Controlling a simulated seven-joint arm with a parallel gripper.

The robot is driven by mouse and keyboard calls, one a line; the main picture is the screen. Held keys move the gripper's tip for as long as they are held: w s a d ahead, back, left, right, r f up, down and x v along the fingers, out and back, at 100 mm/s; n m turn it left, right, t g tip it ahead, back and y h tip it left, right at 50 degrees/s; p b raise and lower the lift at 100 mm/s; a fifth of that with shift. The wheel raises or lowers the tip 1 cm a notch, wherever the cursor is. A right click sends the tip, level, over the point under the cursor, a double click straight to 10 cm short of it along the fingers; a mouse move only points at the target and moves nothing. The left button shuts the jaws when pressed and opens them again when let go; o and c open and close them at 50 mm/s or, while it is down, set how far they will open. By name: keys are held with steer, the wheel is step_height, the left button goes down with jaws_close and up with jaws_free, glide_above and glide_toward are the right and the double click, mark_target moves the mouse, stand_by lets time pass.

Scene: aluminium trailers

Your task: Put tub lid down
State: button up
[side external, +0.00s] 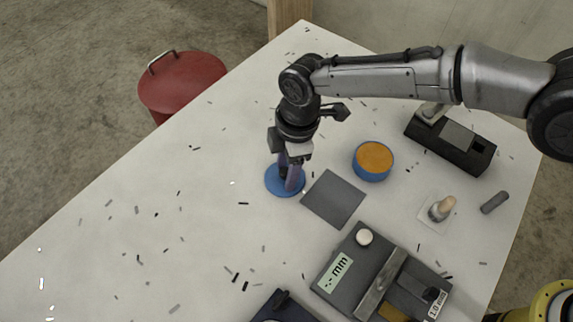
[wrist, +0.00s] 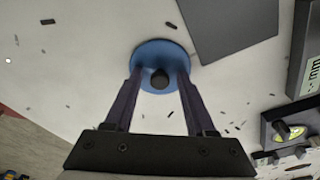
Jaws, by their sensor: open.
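The tub lid (side external: 273,181) is a flat blue disc lying on the white table, left of a dark grey square mat. In the wrist view the lid (wrist: 150,51) shows with a dark round knob (wrist: 159,78) at its middle. My gripper (side external: 291,181) is low over the lid, and its fingers (wrist: 158,77) stand apart on either side of the knob. I cannot tell whether the fingertips touch the lid. The blue tub (side external: 372,172), with an orange top surface showing, stands to the right beyond the mat.
The grey mat (side external: 334,199) lies beside the lid. A gauge box (side external: 333,273), a black device (side external: 478,152), a brush-like item on a pale pad (side external: 427,214) and a grey cylinder (side external: 494,202) stand to the right. A red bin (side external: 185,88) is beyond the table edge. The left table is clear except for small dark scraps.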

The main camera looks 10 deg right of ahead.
step_height(320, 180, up, 12)
steer(key=d, duration=0.1)
steer(key=shift+w+d, duration=0.15)
steer(key=shift+d, duration=0.1)
steer(key=shift+r, duration=0.2)
steer(key=d+r+m+t, duration=0.1)
steer(key=d+r+m, duration=0.25)
steer(key=d, duration=0.55)
steer(key=s+d+r+m+t, duration=0.1)
steer(key=d+r+m, duration=0.2)
steer(key=d+r, duration=0.35)
steer(key=d+r+m+t, duration=0.1)
steer(key=d+r+m, duration=0.2)
steer(key=d, duration=0.7)
steer(key=s+d+f+m+t, duration=0.1)
steer(key=s+d+m+t, duration=0.1)
steer(key=s+d+m, duration=0.5)
steer(key=s+d, duration=0.6)
steer(key=d, duration=0.2)
steer(key=shift+d+f+h, duration=0.15)
steer(key=shift+d+h, duration=0.15)
steer(key=shift+o, duration=0.5)
steer(key=s+d+f+m, duration=0.3)
steer(key=s+f, duration=0.1)
steer(key=s, duration=0.2)
steer(key=shift+s+d+m+t+h, duration=0.2)
steer(key=shift+d+m+t+h, duration=0.1)
steer(key=shift+m+t+h, duration=0.1)
